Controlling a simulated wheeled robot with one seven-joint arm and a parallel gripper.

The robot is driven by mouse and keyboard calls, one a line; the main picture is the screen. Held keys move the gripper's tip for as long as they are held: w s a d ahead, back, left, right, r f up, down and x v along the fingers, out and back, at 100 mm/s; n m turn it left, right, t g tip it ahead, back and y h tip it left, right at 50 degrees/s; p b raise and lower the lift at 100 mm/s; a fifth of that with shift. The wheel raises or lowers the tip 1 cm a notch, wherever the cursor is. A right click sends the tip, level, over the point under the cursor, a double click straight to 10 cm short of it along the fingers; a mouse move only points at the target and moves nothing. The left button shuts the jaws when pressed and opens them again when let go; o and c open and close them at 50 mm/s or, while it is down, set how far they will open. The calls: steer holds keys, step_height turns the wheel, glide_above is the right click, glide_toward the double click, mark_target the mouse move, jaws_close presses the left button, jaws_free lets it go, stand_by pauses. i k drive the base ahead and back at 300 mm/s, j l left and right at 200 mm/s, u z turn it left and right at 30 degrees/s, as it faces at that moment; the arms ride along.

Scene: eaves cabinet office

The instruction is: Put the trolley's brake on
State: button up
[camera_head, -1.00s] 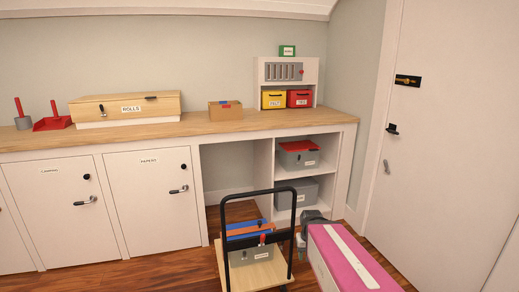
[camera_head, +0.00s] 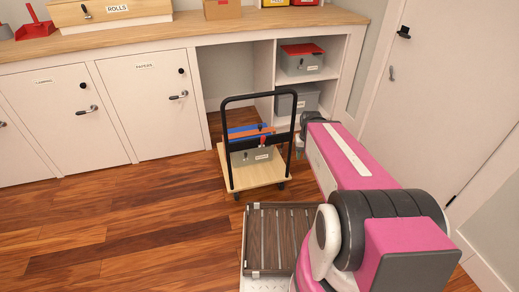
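The trolley (camera_head: 234,181) stands on the floor in front of the open bay under the counter. It has a pale wooden deck, a black push handle frame on the near side and dark castors. It carries a grey labelled box (camera_head: 241,159), with blue and orange items behind it and a small red-topped part (camera_head: 264,129) above it. I cannot make out a brake pedal or its state. My gripper (camera_head: 299,152) points down at the trolley's right side, partly hidden by my pink arm. Its fingers are too small to tell open from shut, or whether they touch the trolley.
White cabinets with doors (camera_head: 147,102) line the wall under a wooden counter (camera_head: 215,27). Shelves with grey boxes (camera_head: 301,60) stand behind the trolley, and a white door (camera_head: 445,95) is at right. The wooden floor (camera_head: 130,210) left of the trolley is clear.

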mark_target(263, 138)
steer(key=k+j, duration=0.35)
steer(key=j, duration=0.15)
steer(key=k+j, duration=0.35)
steer(key=j, duration=0.15)
steer(key=j+z, duration=0.05)
